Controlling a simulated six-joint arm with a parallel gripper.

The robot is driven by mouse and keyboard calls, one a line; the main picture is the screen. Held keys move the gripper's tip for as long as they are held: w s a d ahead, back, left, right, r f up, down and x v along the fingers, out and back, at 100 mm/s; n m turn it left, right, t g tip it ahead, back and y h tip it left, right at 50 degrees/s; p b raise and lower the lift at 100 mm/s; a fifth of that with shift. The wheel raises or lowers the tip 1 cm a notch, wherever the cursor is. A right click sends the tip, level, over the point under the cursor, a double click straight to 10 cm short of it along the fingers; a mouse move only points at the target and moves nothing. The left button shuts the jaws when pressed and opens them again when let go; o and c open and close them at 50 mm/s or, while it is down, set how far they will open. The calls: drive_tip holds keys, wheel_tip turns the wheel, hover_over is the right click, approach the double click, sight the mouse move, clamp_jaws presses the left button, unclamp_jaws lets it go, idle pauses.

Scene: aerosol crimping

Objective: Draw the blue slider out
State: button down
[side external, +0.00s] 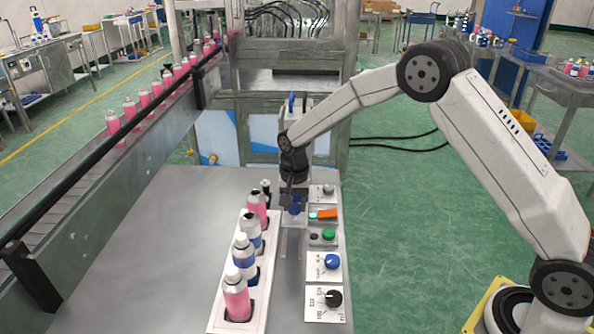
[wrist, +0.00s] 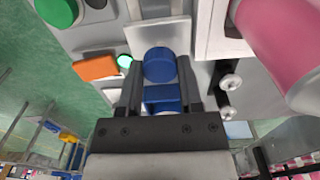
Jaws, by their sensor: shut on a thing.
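The blue slider (wrist: 160,66) is a blue piece with a round knob, seen between my fingers in the wrist view. It also shows as a small blue spot (side external: 295,209) below my gripper in the side external view. My gripper (wrist: 158,85) is shut on the slider, with one dark finger on each side of it. In the side external view my gripper (side external: 292,195) points down at the slider. A grey metal strip (side external: 291,244) runs from the slider toward the front. The fingers hide part of the slider's base.
A white rack (side external: 216,317) with several pink and blue-and-white cans stands left of the slider. Right of it are an orange switch (side external: 327,213), a green button (side external: 328,235), a blue knob (side external: 332,261) and a black knob (side external: 333,298). The table's left part is clear.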

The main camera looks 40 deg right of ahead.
drive_tip(key=shift+s+a+r, duration=0.1)
drive_tip(key=shift+s+a, duration=3.05)
drive_tip(key=shift+a, duration=0.1)
drive_tip(key=shift+c, duration=1.3)
unclamp_jaws()
wheel_tip(320, 180, up, 8)
drive_tip(key=shift+s+d, duration=0.1)
drive_tip(key=shift+s, duration=0.05)
drive_tip(key=s+d+f+n+t, duration=0.1)
drive_tip(key=s+d+n, duration=0.3)
drive_tip(key=s, duration=0.4)
drive_tip(key=s+d+n+t, duration=0.1)
drive_tip(key=s+d+n, duration=0.3)
drive_tip(key=s, duration=0.5)
drive_tip(key=shift+s+f+n+t, duration=0.3)
drive_tip(key=shift+f+n, duration=0.1)
drive_tip(key=shift+n, duration=0.1)
